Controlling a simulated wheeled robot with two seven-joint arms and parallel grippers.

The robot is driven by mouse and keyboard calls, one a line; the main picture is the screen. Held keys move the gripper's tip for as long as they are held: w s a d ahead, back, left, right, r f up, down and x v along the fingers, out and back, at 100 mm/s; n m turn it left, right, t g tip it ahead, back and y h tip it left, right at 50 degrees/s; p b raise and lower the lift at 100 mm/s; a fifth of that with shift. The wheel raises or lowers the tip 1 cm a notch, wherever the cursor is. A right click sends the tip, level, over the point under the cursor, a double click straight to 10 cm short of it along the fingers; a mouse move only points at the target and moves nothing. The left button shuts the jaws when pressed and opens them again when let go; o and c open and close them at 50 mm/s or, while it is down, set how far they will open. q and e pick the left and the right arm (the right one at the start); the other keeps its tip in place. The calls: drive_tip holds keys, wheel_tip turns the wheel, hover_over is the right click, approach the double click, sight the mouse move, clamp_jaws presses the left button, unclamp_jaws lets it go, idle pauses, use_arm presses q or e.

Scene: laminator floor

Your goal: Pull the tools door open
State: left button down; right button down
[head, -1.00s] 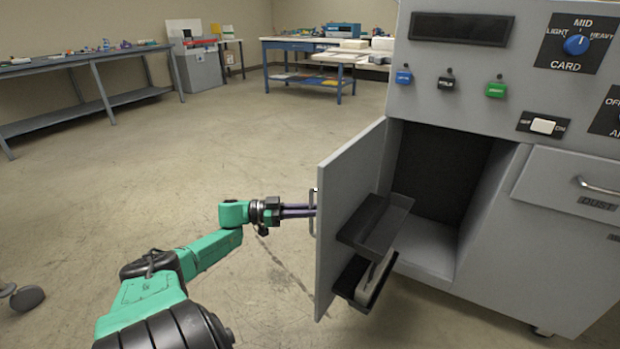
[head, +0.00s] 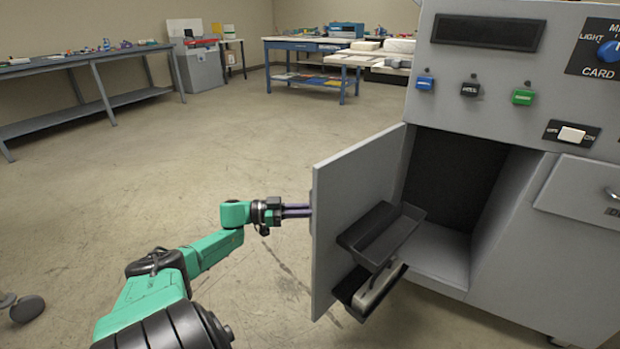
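The tools door (head: 345,190) is a grey panel on the left side of the grey machine (head: 500,110). It stands wide open, swung out to the left, with two dark trays (head: 385,235) on its inner face; the lower one holds a pale grey object (head: 378,286). The dark compartment (head: 455,180) behind it is exposed. My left gripper (head: 308,211) is at the door's outer face. Its fingertips and the handle are hidden by the door's edge, so I cannot see its grip clearly. My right gripper is not in view.
A drawer (head: 585,190) and a row of buttons (head: 470,88) are on the machine's front. The floor (head: 240,130) left of the door is clear. A long bench (head: 80,70) and a blue table (head: 310,60) stand farther back. A caster (head: 27,308) is at lower left.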

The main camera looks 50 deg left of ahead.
use_arm(q)
drive_tip(key=c, duration=1)
unclamp_jaws()
drive_tip(key=shift+w, duration=0.1)
drive_tip(key=shift+o, duration=0.8)
drive_tip(key=shift+w, duration=0.1)
drive_tip(key=b+v, duration=0.2)
drive_tip(key=v, duration=1.2)
drive_tip(key=shift+s+a, duration=0.2)
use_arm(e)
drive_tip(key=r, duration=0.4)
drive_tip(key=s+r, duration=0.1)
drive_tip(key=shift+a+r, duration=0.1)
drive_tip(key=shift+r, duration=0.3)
